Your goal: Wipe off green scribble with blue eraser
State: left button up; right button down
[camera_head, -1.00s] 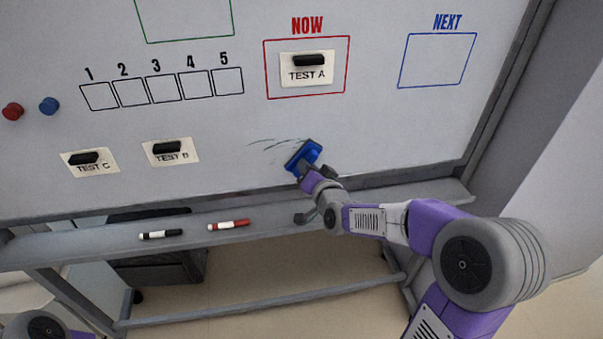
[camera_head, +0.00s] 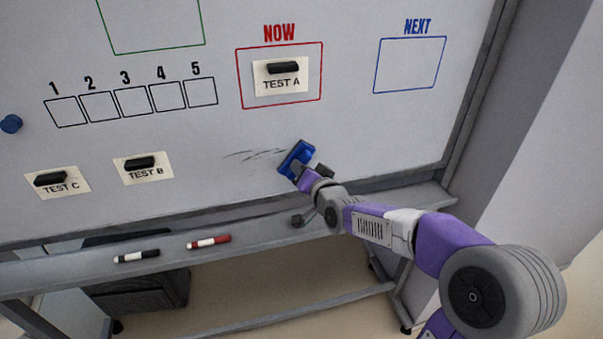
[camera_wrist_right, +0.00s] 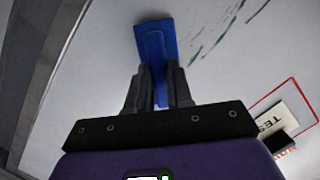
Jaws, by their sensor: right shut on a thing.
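The blue eraser (camera_head: 295,158) is in my right gripper (camera_head: 311,176), at the lower middle of the whiteboard (camera_head: 330,120). In the right wrist view, my right gripper (camera_wrist_right: 160,85) is shut on the handle of the blue eraser (camera_wrist_right: 156,40). The eraser's pad is at or very near the board; I cannot tell if it touches. The scribble (camera_head: 255,154) is a few thin broken strokes just left of the eraser, dark in the head view. In the right wrist view the scribble (camera_wrist_right: 215,30) looks green and lies to the right of the eraser. My left gripper is not in view.
Magnetic cards TEST A (camera_head: 281,84), TEST B (camera_head: 143,168) and TEST C (camera_head: 57,183) are on the board. A blue magnet (camera_head: 11,123) is at the left edge. A black marker (camera_head: 136,256) and a red marker (camera_head: 208,242) lie on the tray (camera_head: 75,276) below.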

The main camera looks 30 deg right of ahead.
jog(key=shift+w+a+p, duration=1.25)
jog(key=shift+a+p, duration=0.1)
jog(key=shift+a, duration=3)
jog(key=shift+w+a+p, duration=1.25)
jog(key=shift+a+p, duration=0.05)
jog(key=shift+a, duration=3.05)
jog(key=s+d+b, duration=0.1)
jog(key=d+b, duration=0.2)
jog(key=d, duration=0.2)
jog(key=s+d+r+b, duration=0.1)
jog(key=s+d+b, duration=0.1)
jog(key=d+b, duration=0.2)
jog(key=s+d+b, duration=0.1)
jog(key=d+b, duration=0.2)
jog(key=d, duration=0.4)
jog(key=shift+s+d+r, duration=0.1)
jog(key=shift+s+r, duration=0.15)
jog(key=shift+s, duration=0.05)
jog(key=shift+s+d+r+b, duration=0.15)
jog(key=shift+d+r+b, duration=0.05)
jog(key=shift+d+b, duration=0.5)
